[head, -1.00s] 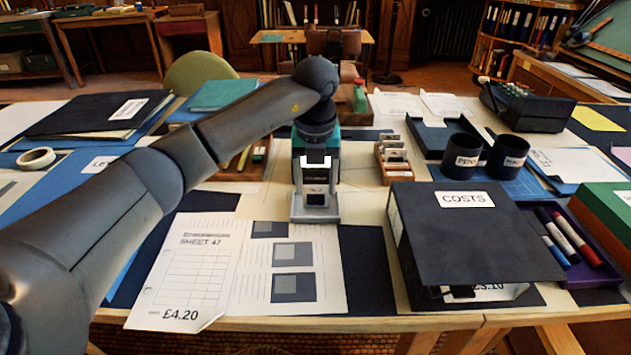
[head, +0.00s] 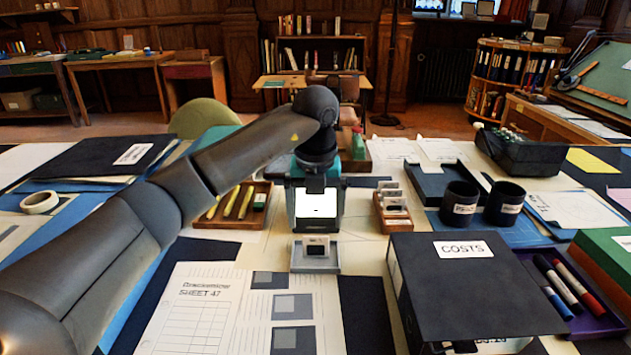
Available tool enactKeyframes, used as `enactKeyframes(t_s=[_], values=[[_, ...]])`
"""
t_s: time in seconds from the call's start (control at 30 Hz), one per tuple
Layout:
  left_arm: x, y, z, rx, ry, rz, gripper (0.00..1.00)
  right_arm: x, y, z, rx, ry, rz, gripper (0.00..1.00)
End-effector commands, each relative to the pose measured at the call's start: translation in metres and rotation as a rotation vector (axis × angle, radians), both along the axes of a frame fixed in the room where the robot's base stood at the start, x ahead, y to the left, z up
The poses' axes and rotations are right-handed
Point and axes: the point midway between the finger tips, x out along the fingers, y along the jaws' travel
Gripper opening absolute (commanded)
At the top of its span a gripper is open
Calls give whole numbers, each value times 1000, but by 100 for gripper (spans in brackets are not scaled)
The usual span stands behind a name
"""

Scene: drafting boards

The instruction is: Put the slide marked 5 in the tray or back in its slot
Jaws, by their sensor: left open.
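A wooden slide rack (head: 396,228) with several slides in slots stands right of the viewer. My right gripper is not in view.
A black COSTS binder (head: 470,285) stands close to the right, beside a purple tray (head: 601,327) of markers. Printed sheets (head: 190,315) lie in front. A wooden pen tray (head: 222,222) is left of the viewer, two dark cups (head: 459,203) are farther right.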

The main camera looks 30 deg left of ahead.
Motion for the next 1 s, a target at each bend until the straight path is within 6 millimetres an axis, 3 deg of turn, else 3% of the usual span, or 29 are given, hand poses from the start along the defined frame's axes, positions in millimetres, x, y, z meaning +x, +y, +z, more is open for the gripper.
enactKeyframes(t_s=[0.2, 0.4, 0.63, 1.0], values=[[-3, -2, 41, 0, -4, 0, 95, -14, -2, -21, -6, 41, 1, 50], [-6, -3, 63, 0, -1, 0, 95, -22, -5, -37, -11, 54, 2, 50], [-8, -4, 73, 0, 0, 0, 95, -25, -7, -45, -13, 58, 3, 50], [-8, -4, 73, 0, 1, 0, 95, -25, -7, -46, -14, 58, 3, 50]])
